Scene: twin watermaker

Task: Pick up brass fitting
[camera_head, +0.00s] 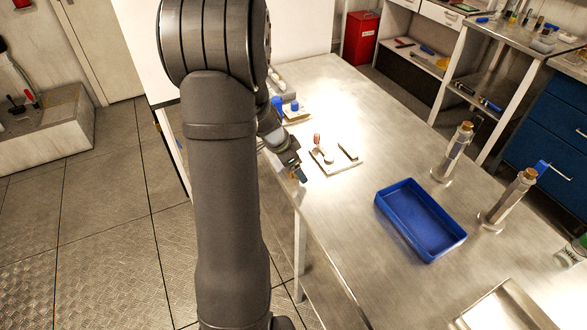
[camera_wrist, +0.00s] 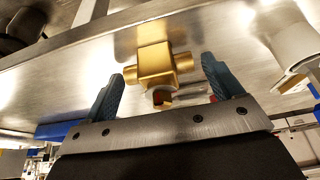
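The brass fitting (camera_wrist: 156,62) is a gold-coloured, blocky piece with side and end ports, on or just above the steel table (camera_wrist: 70,85). In the wrist view it sits between the two dark teal fingers of my gripper (camera_wrist: 162,75), with a gap on each side. My gripper is open and not holding it. In the head view my gripper (camera_head: 298,175) is low at the table's left edge. The fitting is too small and covered there to make out clearly.
Right of my gripper is a pale plate (camera_head: 335,165) with small parts. A blue tray (camera_head: 421,219) and two upright metal cylinders (camera_head: 453,153) (camera_head: 508,200) stand further right. A white rounded part (camera_wrist: 284,38) is near the right finger in the wrist view. The table between plate and tray is clear.

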